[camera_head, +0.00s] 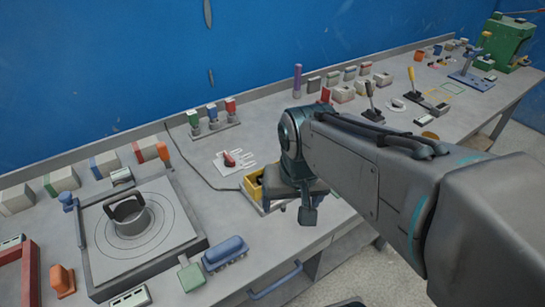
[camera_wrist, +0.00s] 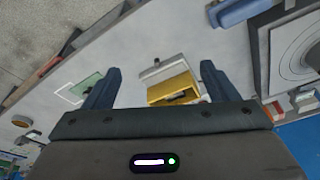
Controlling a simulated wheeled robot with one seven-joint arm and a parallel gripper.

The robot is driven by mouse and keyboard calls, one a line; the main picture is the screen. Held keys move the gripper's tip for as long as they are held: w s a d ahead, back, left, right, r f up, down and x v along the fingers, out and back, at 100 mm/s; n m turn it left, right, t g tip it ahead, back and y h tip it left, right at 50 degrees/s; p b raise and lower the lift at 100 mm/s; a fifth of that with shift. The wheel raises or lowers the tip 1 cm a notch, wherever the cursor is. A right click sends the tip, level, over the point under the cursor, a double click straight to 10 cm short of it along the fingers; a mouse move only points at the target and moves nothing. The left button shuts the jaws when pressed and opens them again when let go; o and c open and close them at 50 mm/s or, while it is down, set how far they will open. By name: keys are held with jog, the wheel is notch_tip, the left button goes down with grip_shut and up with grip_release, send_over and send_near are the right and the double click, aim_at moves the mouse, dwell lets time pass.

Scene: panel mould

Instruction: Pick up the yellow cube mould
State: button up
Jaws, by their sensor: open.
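My gripper (camera_wrist: 159,82) is open and empty. Its two dark blue fingers stand apart, with the mould between them in the picture, nearer the right finger. The mould appears beyond the fingertips, with no contact visible. In the head view my gripper (camera_head: 308,213) hangs over the mould's right side.
A plate with concentric rings and a handled ring (camera_head: 127,215) stands left. A blue block (camera_head: 225,252) lies near the front edge. A blue handle (camera_head: 274,280) juts from the bench front. Small blocks line the back.

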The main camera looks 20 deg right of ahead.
jog(key=w+r+m+g, duration=0.2)
jog(key=w+m+g, duration=0.1)
jog(key=w+m, duration=1.3)
jog(key=w+f+n, duration=0.1)
jog(key=f, duration=0.1)
jog(key=w+f+n, duration=0.1)
jog(key=f, duration=0.2)
jog(key=w+f+n, duration=0.1)
jog(key=f, duration=0.2)
jog(key=shift+f, duration=0.15)
jog(key=shift+w+d+f+p, duration=0.15)
jog(key=shift+f+p, duration=0.15)
jog(key=shift+f, duration=1)
jog(key=shift+w+f+p, duration=0.1)
jog(key=shift+f+p, duration=0.15)
jog(key=shift+f, duration=1.05)
jog(key=c, duration=1.3)
